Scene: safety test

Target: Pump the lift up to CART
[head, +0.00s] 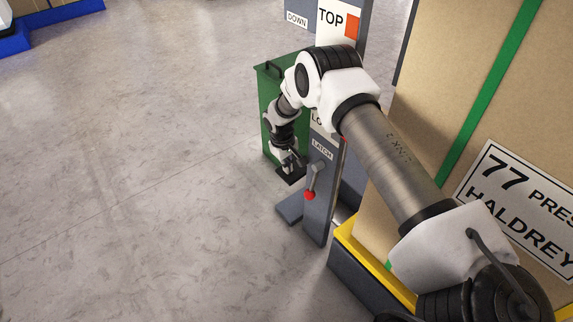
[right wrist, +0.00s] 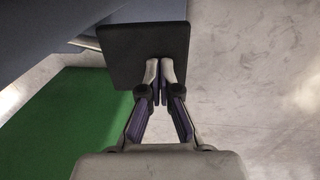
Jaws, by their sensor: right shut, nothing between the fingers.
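The lift's grey mast (head: 320,205) stands right of centre in the head view, with plates reading TOP and LATCH; a plate between them is mostly hidden by my arm. No CART label can be read. A latch lever with a red knob (head: 310,195) hangs on the mast. A black pedal plate (head: 289,178) sits low beside the mast; it shows in the right wrist view (right wrist: 125,50). My right gripper (head: 296,163) is shut and empty, its fingertips (right wrist: 160,66) over the pedal. Whether they touch it is unclear. My left gripper is out of view.
A green cabinet (head: 268,100) stands behind my right gripper. A large carton (head: 425,80) with a 77 HALDREY label stands at the right above a yellow-edged base (head: 372,265). A DOWN plate (head: 297,19) is at the top.

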